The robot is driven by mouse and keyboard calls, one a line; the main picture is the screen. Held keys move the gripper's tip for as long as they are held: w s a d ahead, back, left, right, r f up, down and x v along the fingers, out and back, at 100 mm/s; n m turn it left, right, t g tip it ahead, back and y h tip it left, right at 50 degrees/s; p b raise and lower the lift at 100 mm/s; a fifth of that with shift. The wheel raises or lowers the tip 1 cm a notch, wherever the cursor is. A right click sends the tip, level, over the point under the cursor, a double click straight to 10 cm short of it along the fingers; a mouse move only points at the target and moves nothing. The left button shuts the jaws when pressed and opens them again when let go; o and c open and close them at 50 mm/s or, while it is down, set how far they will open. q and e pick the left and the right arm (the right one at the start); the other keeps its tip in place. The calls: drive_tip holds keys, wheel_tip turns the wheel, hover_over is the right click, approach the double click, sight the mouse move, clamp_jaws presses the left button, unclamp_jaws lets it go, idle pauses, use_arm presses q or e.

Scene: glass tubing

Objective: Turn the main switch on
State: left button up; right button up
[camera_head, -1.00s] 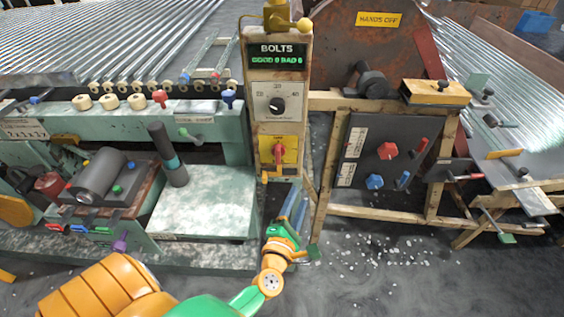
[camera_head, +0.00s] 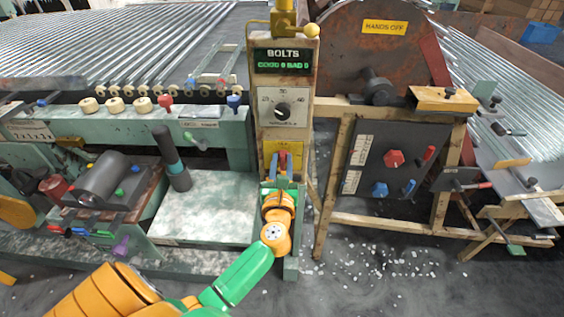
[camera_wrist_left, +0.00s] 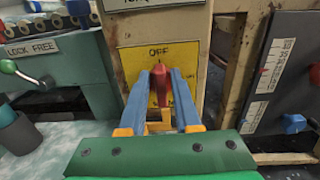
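The main switch is a red handle (camera_wrist_left: 160,84) on a yellow plate (camera_wrist_left: 131,62) marked OFF at its top. The handle points up towards that word. In the head view the plate (camera_head: 270,150) is low on the beige control post, and the red handle (camera_head: 283,158) shows just above my gripper. My left gripper (camera_head: 282,174) is in front of the switch. In the left wrist view its blue fingers (camera_wrist_left: 160,76) stand either side of the handle, spread, with slim gaps visible. My right gripper is in neither view.
Above the switch, the post (camera_head: 257,115) carries a black dial (camera_head: 282,110) and a BOLTS display (camera_head: 282,60). A green machine (camera_head: 100,135) stands left. A wooden frame (camera_head: 335,160) with a dark panel (camera_head: 372,145) of knobs stands close on the right.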

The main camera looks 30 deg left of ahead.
use_arm(q)
clamp_jaws()
drive_tip(key=shift+m, duration=0.3)
drive_tip(key=m+p, duration=0.2)
drive_tip(key=m, duration=0.1)
drive_tip(key=shift+w+d, duration=0.15)
drive_tip(key=shift+d, duration=0.15)
drive_tip(key=shift+w+d+f+m+p, duration=0.25)
drive_tip(key=shift+m+p, duration=0.4)
drive_tip(key=shift+m, duration=1.7)
drive_tip(key=shift+s+d+f+m+p, duration=0.1)
drive_tip(key=shift+f+m+p, duration=0.4)
drive_tip(key=shift+m, duration=1.9)
drive_tip(key=shift+w+d+f+m+p, duration=0.1)
drive_tip(key=shift+m+p, duration=0.75)
drive_tip(key=shift+m, duration=1.5)
drive_tip(key=shift+o, duration=2)
unclamp_jaws()
